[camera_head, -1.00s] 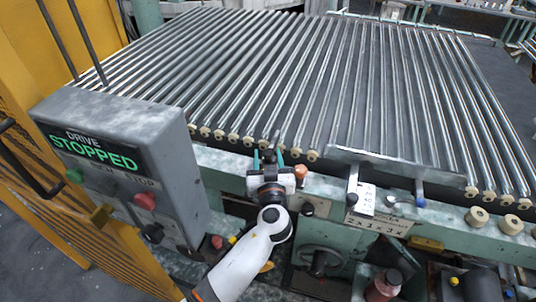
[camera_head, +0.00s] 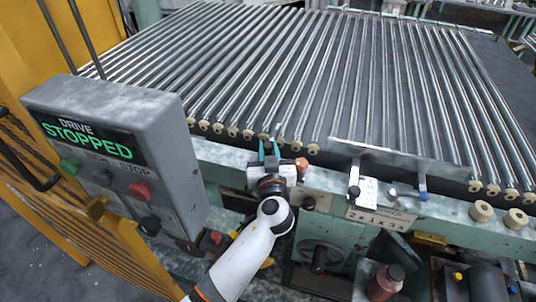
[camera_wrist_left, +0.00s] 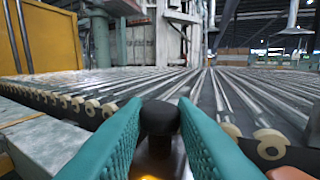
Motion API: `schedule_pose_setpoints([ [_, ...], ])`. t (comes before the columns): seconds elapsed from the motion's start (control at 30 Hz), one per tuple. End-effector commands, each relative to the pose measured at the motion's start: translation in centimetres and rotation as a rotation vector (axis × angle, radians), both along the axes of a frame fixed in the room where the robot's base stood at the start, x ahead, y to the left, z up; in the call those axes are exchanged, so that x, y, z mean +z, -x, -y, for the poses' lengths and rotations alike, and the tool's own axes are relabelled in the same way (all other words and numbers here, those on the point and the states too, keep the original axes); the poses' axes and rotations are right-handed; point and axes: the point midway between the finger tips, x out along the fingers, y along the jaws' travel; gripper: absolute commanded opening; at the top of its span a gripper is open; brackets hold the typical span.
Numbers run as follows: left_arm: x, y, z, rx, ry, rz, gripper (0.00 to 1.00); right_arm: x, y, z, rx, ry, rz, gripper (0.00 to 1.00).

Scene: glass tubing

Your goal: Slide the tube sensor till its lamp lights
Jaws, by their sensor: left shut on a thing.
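My left gripper (camera_head: 270,152) has its teal fingers on either side of a dark round knob at the front rail. In the left wrist view the fingers (camera_wrist_left: 160,125) are shut on this black knob (camera_wrist_left: 160,118). The knob seems to belong to the tube sensor, whose pale block (camera_head: 256,176) is partly hidden by my gripper. An amber glow (camera_wrist_left: 150,177) shows low between the fingers; I cannot tell whether it is the sensor's lamp. My right gripper is not in view.
Long glass tubes (camera_head: 300,70) lie across the bed behind the rail. A grey box (camera_head: 130,130) reading DRIVE STOPPED stands at left. An orange knob (camera_head: 301,164) is close right of my gripper. A metal plate (camera_head: 405,160) on clamps is further right.

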Motion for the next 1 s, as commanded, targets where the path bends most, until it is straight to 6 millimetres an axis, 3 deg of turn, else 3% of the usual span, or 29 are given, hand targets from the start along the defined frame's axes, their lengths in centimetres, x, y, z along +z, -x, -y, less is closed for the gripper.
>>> schedule_pose_setpoints([
  [0.03,-0.4,0.1,0.1,-0.001,0.003,0.000,0.00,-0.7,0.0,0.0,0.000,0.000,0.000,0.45],
  [0.33,-0.1,0.1,0.1,-0.001,-0.001,-0.001,0.00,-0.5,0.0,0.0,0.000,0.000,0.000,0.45],
  [0.37,-0.1,0.1,0.1,-0.001,-0.001,-0.001,0.26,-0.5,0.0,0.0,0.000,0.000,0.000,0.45],
  [0.5,-0.1,0.1,0.1,-0.001,-0.001,-0.001,0.45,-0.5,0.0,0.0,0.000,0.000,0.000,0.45],
  [0.8,-0.1,0.3,0.1,-0.001,0.000,-0.001,0.45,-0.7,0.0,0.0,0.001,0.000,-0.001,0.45],
  [1.0,-0.5,3.0,0.3,-0.002,0.004,-0.003,0.45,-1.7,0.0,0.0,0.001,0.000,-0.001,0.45],
])
